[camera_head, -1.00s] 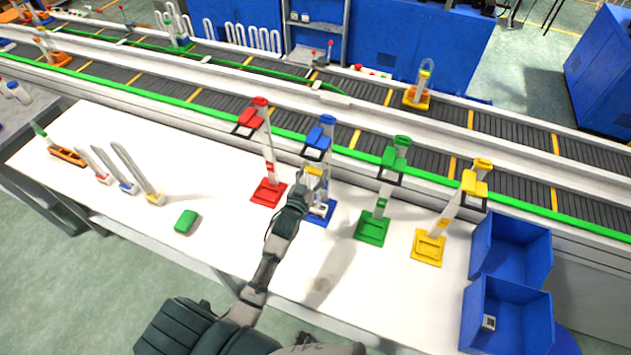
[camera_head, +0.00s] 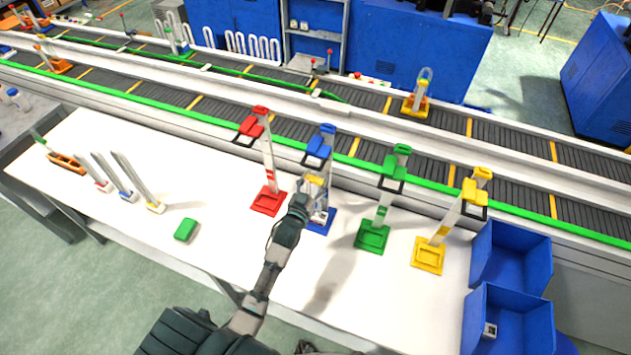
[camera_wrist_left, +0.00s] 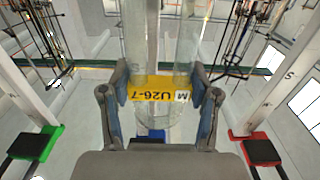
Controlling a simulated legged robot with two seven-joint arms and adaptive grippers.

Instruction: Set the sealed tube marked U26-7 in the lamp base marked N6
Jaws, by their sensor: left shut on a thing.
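A clear U-shaped tube with a yellow label reading U26-7 (camera_wrist_left: 160,89) is held upright in my left gripper (camera_wrist_left: 166,97). My left gripper's two fingers are shut on it at the label. In the head view my left gripper (camera_head: 311,188) is at the blue lamp stand (camera_head: 322,220), and the tube's yellow label shows at its tip. The gripper and tube partly cover this stand. I cannot tell whether the tube's lower end touches the base. Red (camera_head: 268,202), green (camera_head: 372,237) and yellow (camera_head: 429,256) lamp stands stand alongside. The marking N6 is not readable on any base. My right gripper is not in view.
Several white U-shaped tubes (camera_head: 137,180) stand on the left of the white table (camera_head: 225,185), near a green block (camera_head: 186,230). An orange holder (camera_head: 66,162) is at the far left. Blue bins (camera_head: 510,315) stand at the right. A conveyor (camera_head: 290,125) runs behind.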

